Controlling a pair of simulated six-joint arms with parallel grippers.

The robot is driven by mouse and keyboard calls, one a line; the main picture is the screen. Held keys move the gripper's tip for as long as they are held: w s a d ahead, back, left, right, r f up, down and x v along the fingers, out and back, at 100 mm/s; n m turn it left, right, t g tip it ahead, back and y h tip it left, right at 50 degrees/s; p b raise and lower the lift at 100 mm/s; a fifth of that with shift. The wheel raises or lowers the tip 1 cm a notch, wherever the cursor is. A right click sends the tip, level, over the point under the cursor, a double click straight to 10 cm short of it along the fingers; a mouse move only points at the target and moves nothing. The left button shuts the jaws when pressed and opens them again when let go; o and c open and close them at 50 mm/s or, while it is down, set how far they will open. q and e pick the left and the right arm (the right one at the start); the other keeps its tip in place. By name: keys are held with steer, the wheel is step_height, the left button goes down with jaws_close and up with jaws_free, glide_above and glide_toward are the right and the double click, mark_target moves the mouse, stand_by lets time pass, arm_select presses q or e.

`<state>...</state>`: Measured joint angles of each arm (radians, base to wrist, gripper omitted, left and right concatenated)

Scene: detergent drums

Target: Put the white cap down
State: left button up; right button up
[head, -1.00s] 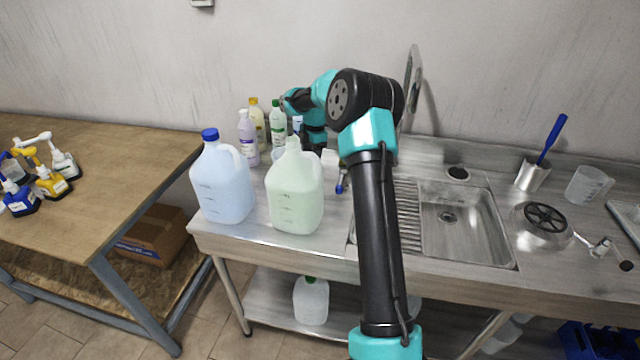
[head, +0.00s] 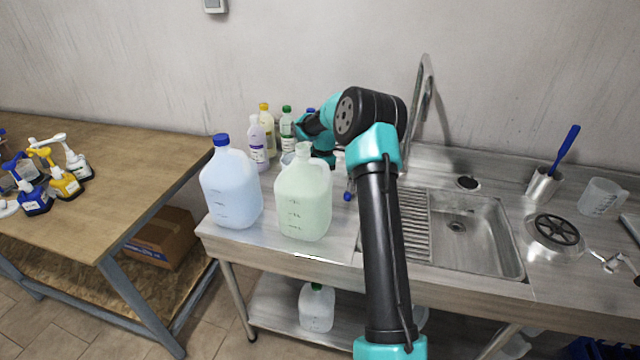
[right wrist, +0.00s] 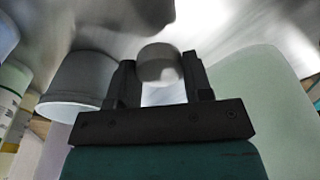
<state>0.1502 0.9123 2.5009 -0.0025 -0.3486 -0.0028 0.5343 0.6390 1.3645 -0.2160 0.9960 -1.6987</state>
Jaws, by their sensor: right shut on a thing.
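The white cap (right wrist: 158,66) is a small round piece between the two dark fingers of my right gripper (right wrist: 159,76) in the right wrist view. The gripper is shut on it. A brushed metal surface shows beyond the cap; I cannot tell whether the cap touches it. In the head view the gripper and cap are hidden behind the pale green drum (head: 303,200), with my right arm bending down there. The green drum also fills the right side of the wrist view (right wrist: 262,95). My left gripper is not in view.
A blue drum (head: 230,190) with a blue cap stands left of the green one. A grey cup (right wrist: 75,85) is close to the gripper's left. Several bottles (head: 262,135) stand behind. The sink (head: 470,235) is to the right, with bare steel at the counter's front edge.

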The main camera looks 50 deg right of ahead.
steer(key=shift+f, duration=1.85)
steer(key=shift+f, duration=0.15)
steer(key=o, duration=0.9)
steer(key=r, duration=0.4)
steer(key=d+r, duration=0.1)
steer(key=r, duration=0.7)
steer(key=shift+s+d+r, duration=0.1)
steer(key=shift+s+d, duration=0.05)
steer(key=shift+s, duration=0.05)
